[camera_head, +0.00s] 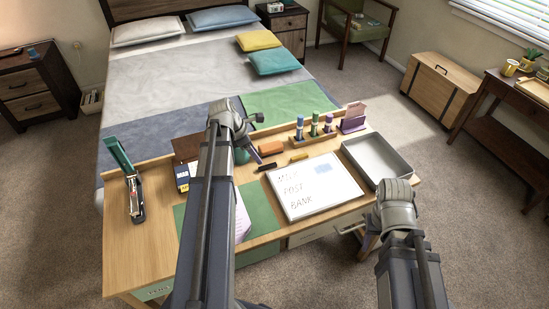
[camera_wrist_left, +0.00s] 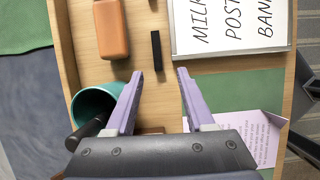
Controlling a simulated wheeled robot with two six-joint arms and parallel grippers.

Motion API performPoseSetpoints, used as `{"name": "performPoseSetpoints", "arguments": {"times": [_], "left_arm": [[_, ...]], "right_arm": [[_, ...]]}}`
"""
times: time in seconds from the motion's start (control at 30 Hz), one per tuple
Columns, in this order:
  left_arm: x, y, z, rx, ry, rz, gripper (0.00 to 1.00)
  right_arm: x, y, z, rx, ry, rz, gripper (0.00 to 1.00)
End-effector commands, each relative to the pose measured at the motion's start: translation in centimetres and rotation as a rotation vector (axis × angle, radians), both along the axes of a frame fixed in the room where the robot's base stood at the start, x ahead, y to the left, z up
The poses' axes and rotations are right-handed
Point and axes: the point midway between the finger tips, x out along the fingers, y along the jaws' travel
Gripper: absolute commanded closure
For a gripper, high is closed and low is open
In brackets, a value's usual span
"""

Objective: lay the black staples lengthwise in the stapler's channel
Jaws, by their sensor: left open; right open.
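The black staples (camera_head: 267,167) lie as a short dark strip on the desk, near the orange block. In the left wrist view the strip (camera_wrist_left: 156,50) lies just ahead of my left gripper (camera_wrist_left: 160,74), its near end about level with the gap between the fingertips. This gripper (camera_head: 258,158) is open and empty, above the desk. The stapler (camera_head: 135,195) stands at the desk's left side with its green top (camera_head: 117,153) swung up and its channel exposed. My right gripper (camera_head: 370,226) is open near the desk's front right; its fingers are mostly hidden.
A teal cup (camera_wrist_left: 92,103) stands beside my left gripper. An orange block (camera_wrist_left: 112,28) and a whiteboard (camera_head: 315,187) flank the strip. A grey tray (camera_head: 377,160) and a pen holder (camera_head: 312,135) are further right. Bare wood surrounds the stapler.

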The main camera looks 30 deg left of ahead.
Motion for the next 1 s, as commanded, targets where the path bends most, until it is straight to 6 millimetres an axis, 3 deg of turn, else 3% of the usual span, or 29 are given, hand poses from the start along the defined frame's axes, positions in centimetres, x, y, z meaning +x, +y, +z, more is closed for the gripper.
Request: {"name": "performPoseSetpoints", "arguments": {"times": [0.23,0.53,0.77,1.0], "left_arm": [[0.0,0.2,-0.1,-0.006,0.001,0.016,0.46],[0.7,-0.4,-2.5,-0.005,0.002,0.014,0.46],[0.9,-0.6,-2.6,-0.005,0.002,0.014,0.46],[1.6,-1.3,-4.9,-0.005,0.001,0.013,0.46]], "right_arm": [[0.0,0.0,-0.2,0.0,0.0,0.0,0.5],[0.0,0.0,-2.5,0.0,0.0,0.0,0.5],[0.0,0.0,-2.7,0.0,0.0,0.001,0.5],[0.0,0.0,-4.9,0.0,0.0,0.001,0.5]]}}
